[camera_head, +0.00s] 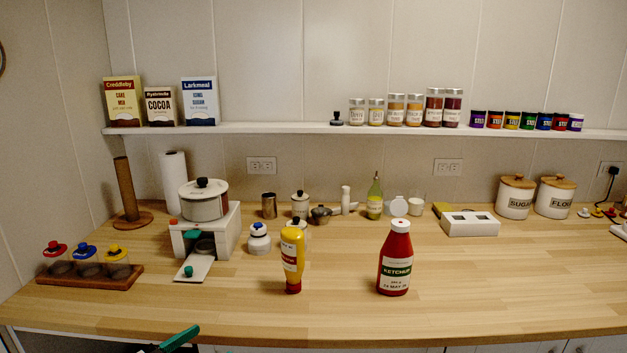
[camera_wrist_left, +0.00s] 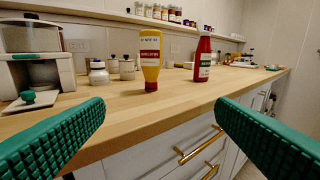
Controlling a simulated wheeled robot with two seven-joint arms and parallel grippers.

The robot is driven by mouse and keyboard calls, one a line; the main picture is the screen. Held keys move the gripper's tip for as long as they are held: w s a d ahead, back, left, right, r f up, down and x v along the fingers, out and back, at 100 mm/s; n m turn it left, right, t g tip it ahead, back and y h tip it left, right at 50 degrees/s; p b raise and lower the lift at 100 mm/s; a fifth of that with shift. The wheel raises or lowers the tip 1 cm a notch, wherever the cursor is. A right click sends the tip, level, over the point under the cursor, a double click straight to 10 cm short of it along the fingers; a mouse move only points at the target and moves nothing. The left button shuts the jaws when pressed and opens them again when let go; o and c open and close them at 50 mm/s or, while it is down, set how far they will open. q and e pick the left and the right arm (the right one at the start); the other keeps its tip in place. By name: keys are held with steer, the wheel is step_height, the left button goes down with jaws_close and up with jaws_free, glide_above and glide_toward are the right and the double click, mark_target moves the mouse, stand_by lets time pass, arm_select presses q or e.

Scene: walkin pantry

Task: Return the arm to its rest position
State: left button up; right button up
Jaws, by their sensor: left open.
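My left gripper shows in the left wrist view (camera_wrist_left: 161,108) with its two green ridged fingers wide apart and nothing between them. In the head view only a green finger of the left gripper (camera_head: 178,339) shows at the bottom edge, in front of the counter's front edge. The yellow mustard bottle (camera_head: 292,258) and the red ketchup bottle (camera_head: 395,260) stand upright on the counter, beyond the fingers and apart from them. My right gripper is in neither view.
The wooden counter (camera_head: 340,320) is clear along its front. A rack of small jars (camera_head: 88,278) stands at the left, beside a white stand with a pot (camera_head: 204,205). Brass drawer handles (camera_wrist_left: 200,147) stick out below the counter edge.

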arm_select(q)
steer(key=s+d+f+n+g+y, duration=0.25)
steer(key=s+f+g+y, duration=0.3)
steer(key=s+f, duration=0.8)
steer(key=s+a+f+n+g+y, duration=0.35)
steer(key=s+f+g+y, duration=0.2)
steer(key=s, duration=0.55)
step_height(320, 180, down, 27)
steer(key=s+m+h+p, duration=0.1)
steer(key=s, duration=0.1)
steer(key=s+a+f+g+p, duration=0.1)
steer(key=s+a+f+g, duration=0.1)
steer(key=s+f, duration=1.1)
steer(key=s+a, duration=0.1)
steer(key=s, duration=0.1)
steer(key=shift+s+f, duration=0.3)
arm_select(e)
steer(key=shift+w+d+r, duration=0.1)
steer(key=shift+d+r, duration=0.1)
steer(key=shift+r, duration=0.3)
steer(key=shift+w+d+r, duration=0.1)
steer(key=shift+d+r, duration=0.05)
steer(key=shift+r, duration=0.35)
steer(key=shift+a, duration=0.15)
